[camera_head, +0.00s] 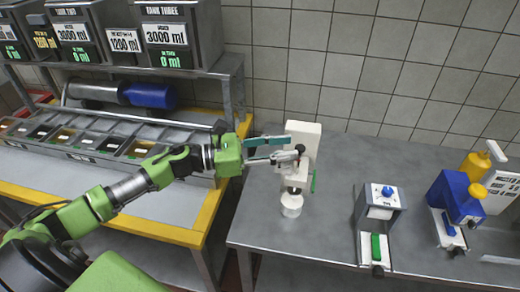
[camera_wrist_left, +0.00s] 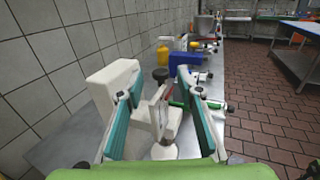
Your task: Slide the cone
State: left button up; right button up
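A white machine (camera_head: 302,143) stands on the grey metal table, and it also shows in the left wrist view (camera_wrist_left: 112,80). A small white round piece (camera_head: 291,205) sits low at its front; I cannot tell whether this is the cone. In the left wrist view a white round piece (camera_wrist_left: 165,151) shows low between the fingers. My left gripper (camera_head: 277,150) is at the upper front of the machine. Its teal-padded fingers are spread apart, with a white part of the machine (camera_wrist_left: 158,108) showing between them. Contact is unclear. My right gripper is not in view.
A grey and white device (camera_head: 379,212) with a blue knob and a blue device (camera_head: 452,198) with a yellow top stand to the right. A yellow-edged counter (camera_head: 150,228) with food bins is at the left. A tiled wall is behind.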

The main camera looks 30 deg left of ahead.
pick_arm(q)
jog(key=v, duration=0.7)
jog(key=shift+s+a, duration=0.1)
jog(key=shift+a, duration=0.05)
dwell(0.3)
